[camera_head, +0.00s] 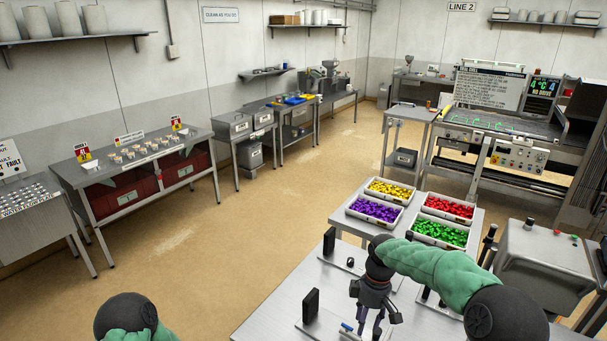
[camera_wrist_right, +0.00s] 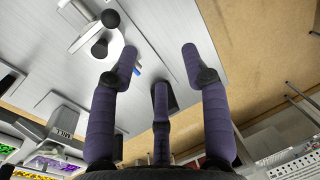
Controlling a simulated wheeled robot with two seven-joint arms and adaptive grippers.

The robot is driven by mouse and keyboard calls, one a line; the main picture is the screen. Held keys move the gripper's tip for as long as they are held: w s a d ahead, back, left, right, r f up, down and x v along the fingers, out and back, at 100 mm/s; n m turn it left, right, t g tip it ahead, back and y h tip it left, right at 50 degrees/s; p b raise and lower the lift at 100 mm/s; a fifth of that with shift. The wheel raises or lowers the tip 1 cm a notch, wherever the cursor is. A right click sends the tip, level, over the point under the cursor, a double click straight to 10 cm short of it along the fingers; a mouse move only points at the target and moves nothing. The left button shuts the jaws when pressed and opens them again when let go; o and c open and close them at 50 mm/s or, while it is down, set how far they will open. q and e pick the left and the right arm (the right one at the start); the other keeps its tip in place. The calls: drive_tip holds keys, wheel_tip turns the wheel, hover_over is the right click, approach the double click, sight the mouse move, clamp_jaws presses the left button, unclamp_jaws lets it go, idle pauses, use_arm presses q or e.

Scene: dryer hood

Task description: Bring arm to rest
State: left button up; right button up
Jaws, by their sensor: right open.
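My right arm reaches in from the lower right in a green sleeve. Its gripper (camera_head: 371,324) points down over the grey metal table (camera_head: 262,322). In the right wrist view the purple fingers of my right gripper (camera_wrist_right: 160,60) are spread apart, with nothing between them. A small blue-tipped piece (camera_head: 347,327) is on the table just left of the fingers; it is partly hidden behind a finger in the wrist view (camera_wrist_right: 137,72). Only a black joint and a bit of green sleeve of my left arm show at the lower left; its gripper is out of the picture.
Black upright blocks (camera_head: 311,305) stand on plates on the table. Behind it, white trays hold yellow (camera_head: 390,189), purple (camera_head: 375,210), red (camera_head: 449,207) and green (camera_head: 440,232) pieces. A grey machine housing (camera_head: 540,262) stands to the right. The floor (camera_head: 240,230) to the left is open.

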drive_tip(key=s+a+f+m+y, duration=0.1)
drive_tip(key=s+a+f+m, duration=0.2)
drive_tip(key=f, duration=0.7)
drive_tip(key=s+f+m+y, duration=0.1)
drive_tip(key=s+f+m, duration=0.2)
drive_tip(key=s+f, duration=0.45)
drive_tip(key=s+a+f+m+t, duration=0.1)
drive_tip(key=s+f+m, duration=0.35)
drive_tip(key=s, duration=0.45)
drive_tip(key=s+a+f+m+t, duration=0.1)
drive_tip(key=s+a+f+m, duration=0.1)
drive_tip(key=s+f+m, duration=0.35)
use_arm(q)
wheel_tip(320, 180, down, 21)
drive_tip(key=b, duration=2.1)
drive_tip(key=shift+w, duration=0.3)
use_arm(e)
wheel_tip(320, 180, down, 20)
drive_tip(key=a+n, duration=0.1)
drive_tip(key=n, duration=0.1)
drive_tip(key=shift+s+n+y, duration=0.3)
drive_tip(key=shift+s, duration=0.05)
drive_tip(key=shift+a, duration=0.1)
